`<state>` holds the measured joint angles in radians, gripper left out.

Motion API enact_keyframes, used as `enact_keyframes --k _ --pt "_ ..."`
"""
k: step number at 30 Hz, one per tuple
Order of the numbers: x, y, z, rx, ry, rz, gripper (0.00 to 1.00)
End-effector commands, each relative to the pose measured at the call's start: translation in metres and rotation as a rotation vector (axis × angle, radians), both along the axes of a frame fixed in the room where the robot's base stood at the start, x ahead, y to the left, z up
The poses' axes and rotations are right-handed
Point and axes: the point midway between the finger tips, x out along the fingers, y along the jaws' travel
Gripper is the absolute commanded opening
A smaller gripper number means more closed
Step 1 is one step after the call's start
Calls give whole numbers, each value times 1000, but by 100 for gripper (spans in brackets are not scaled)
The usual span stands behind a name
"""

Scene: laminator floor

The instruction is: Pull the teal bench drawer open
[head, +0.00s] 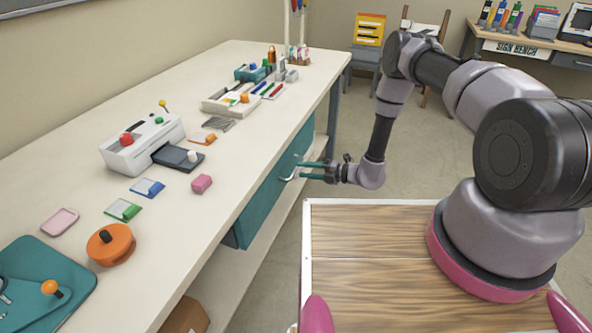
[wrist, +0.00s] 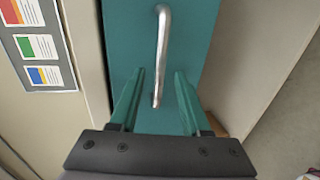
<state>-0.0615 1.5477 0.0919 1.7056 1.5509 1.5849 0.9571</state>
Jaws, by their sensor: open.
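The teal bench drawer (head: 270,187) is set under the white bench top, and its front faces right in the head view. Its front panel (wrist: 205,40) also fills the middle of the wrist view. A curved metal handle (wrist: 161,50) is fixed on the drawer front; it shows in the head view too (head: 289,177). My gripper (head: 309,170) is close in front of the handle. In the wrist view its teal fingers (wrist: 157,88) are open, with the handle's lower end in the gap between them. The drawer appears shut.
A lower shelf (head: 235,285) runs below the drawer. Floor to the right of the drawer is clear. A sign bench stands far right.

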Motion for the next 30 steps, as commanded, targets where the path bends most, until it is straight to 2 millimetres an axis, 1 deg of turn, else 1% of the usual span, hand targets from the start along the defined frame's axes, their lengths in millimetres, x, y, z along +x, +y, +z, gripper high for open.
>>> enact_keyframes --k 1,6,11,18,19,20,21,22,23,30 --pt "2 9 -2 0 -3 4 47" --pt "10 28 -6 -2 -2 3 47" --pt "13 35 -8 0 -1 0 47" --pt "13 35 -8 0 -1 0 47" --pt "13 35 -8 0 -1 0 40" --pt "13 35 -8 0 -1 0 28" --pt "13 35 -8 0 -1 0 13" --pt "13 35 -8 0 -1 0 1" --pt "13 35 -8 0 -1 0 0" --pt "13 35 -7 -1 -2 0 0"
